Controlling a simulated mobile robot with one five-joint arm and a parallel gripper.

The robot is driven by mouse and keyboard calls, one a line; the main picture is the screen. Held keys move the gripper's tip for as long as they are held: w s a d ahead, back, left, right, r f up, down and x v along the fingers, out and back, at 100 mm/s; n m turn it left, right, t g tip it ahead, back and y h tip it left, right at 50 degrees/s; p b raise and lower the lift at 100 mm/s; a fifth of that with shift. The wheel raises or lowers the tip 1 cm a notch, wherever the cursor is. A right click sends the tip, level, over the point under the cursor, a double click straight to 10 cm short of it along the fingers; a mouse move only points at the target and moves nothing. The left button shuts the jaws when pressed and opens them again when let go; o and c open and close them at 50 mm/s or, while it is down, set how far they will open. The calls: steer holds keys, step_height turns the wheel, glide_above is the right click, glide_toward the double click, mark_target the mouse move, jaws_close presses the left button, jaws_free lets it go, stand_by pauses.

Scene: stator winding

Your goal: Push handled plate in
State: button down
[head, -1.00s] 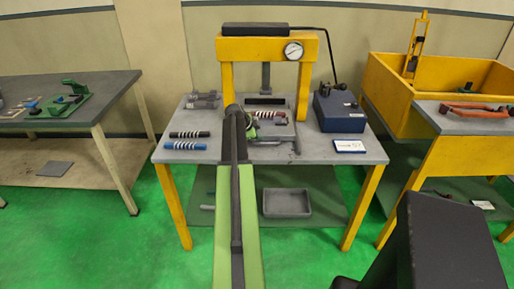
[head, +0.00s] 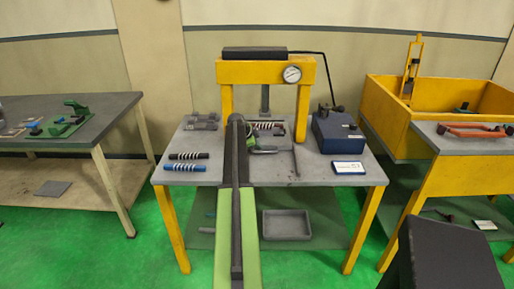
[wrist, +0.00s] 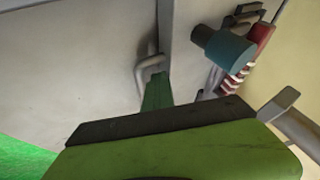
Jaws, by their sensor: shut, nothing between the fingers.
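The handled plate's grey loop handle (wrist: 146,70) shows in the wrist view beside a straight grey strip. My gripper (wrist: 157,82) is shut and empty, its green tip right at the lower end of that handle. Whether it touches the handle I cannot tell. In the head view the grey handle (head: 268,151) lies under the yellow press (head: 230,75). My arm covers the left part of that area, and the plate itself is hard to make out.
A teal cylinder (wrist: 223,47) and a red striped piece (wrist: 258,48) lie right of the handle in the wrist view. On the grey table (head: 335,178) are a blue box (head: 336,135), two striped rods (head: 186,167) and a card (head: 348,168).

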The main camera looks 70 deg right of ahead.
steer(key=shift+d+r, duration=0.15)
steer(key=shift+d, duration=0.15)
steer(key=shift+w+a+r+p, duration=0.2)
steer(key=shift+r+p, duration=0.2)
steer(key=shift+p, duration=0.2)
steer(key=p+v, duration=0.7)
steer(key=v, duration=0.2)
steer(key=shift+a+f, duration=0.15)
steer(key=shift+a, duration=0.25)
steer(key=shift+s, duration=0.15)
